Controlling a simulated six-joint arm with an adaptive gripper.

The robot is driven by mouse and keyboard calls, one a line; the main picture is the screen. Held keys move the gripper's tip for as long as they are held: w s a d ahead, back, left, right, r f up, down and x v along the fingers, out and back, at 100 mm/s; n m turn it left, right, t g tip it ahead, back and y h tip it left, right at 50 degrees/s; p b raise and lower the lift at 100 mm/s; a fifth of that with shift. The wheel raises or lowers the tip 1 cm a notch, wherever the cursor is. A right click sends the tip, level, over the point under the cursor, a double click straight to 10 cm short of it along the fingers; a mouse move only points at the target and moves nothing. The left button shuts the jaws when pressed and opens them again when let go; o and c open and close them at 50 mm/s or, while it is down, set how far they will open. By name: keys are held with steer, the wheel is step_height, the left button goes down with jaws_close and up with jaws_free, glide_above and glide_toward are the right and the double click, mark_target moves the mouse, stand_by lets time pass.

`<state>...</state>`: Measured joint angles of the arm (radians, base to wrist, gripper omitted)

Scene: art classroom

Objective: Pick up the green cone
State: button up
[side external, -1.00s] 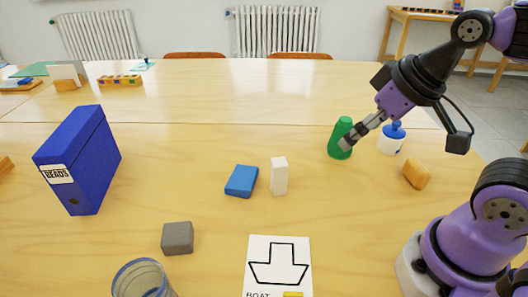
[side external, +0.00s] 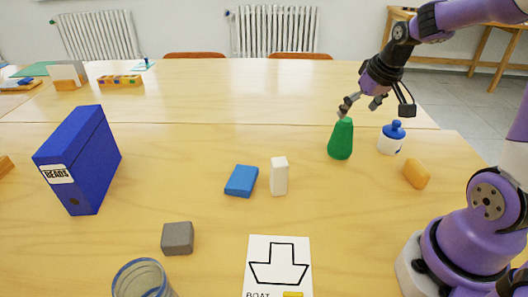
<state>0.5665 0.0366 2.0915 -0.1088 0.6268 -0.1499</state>
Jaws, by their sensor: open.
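The green cone (side external: 340,141) stands upright on the wooden table at the right, with a narrow rounded top. My gripper (side external: 357,106) is open just above the cone, its fingers angled down to the left. One fingertip overlaps the cone's top in the picture; I cannot tell whether it touches. The other finger is to the right of the cone's top. Nothing is between the fingers that I can make out.
A white bottle with a blue cap (side external: 391,138) and an orange block (side external: 416,174) stand right of the cone. A white block (side external: 279,176), blue block (side external: 241,181), grey block (side external: 177,238) and blue box file (side external: 82,160) are to the left. Table behind the cone is clear.

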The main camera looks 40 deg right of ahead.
mark_target(341, 133)
steer(key=x, duration=0.9)
steer(key=shift+w+f, duration=0.2)
steer(key=shift+f, duration=0.05)
steer(key=shift+a, duration=0.1)
steer(key=c, duration=1.4)
